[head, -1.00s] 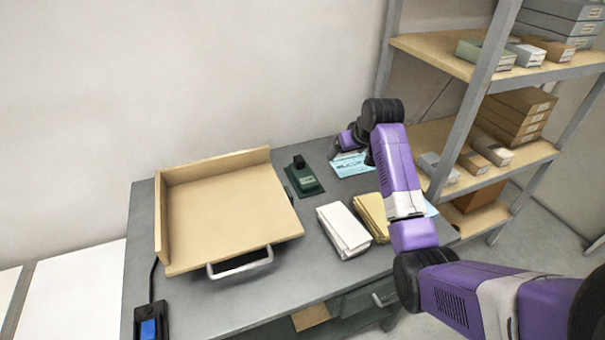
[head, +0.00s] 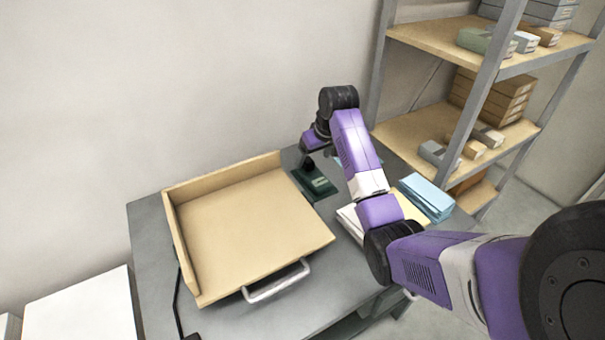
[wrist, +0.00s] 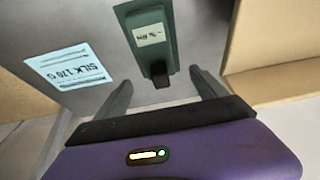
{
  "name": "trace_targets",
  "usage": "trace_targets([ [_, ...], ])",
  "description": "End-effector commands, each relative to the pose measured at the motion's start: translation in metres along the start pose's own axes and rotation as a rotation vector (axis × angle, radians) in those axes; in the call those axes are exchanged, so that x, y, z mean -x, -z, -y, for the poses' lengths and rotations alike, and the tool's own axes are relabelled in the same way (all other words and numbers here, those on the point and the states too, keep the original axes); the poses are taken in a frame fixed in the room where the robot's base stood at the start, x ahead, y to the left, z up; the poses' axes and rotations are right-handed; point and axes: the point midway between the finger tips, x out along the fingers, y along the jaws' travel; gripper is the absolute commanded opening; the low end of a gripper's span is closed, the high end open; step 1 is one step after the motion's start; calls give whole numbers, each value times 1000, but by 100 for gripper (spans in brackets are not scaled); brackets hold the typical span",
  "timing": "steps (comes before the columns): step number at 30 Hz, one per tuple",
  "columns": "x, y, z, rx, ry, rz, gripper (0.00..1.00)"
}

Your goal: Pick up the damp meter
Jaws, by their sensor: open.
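A dark green device with a pale label and a black end, which I take to be the damp meter (head: 321,187), stands on the grey table just right of the wooden tray. In the wrist view the damp meter (wrist: 148,38) is upper centre, its black end pointing toward my gripper. My gripper (wrist: 161,80) is open, its two fingers on either side of that black end in the picture. I cannot tell how far above it they are. In the head view my gripper (head: 314,154) hangs at the device's far end and partly hides it.
The wooden tray (head: 250,225) with a metal handle fills the table's left. A light blue card (wrist: 68,67) lies beside the device. White and yellow stacks are partly behind my arm; a light blue stack (head: 426,196) is to their right. A metal shelf (head: 440,125) stands at right.

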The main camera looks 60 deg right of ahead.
Motion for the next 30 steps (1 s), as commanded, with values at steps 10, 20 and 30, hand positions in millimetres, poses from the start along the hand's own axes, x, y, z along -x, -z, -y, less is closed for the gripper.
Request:
trace_targets([
  [10,-38,-2,-2,-1,1,4,82],
  [20,-71,-2,-3,-2,0,0,82],
  [30,-71,-2,-2,-1,0,-1,52],
])
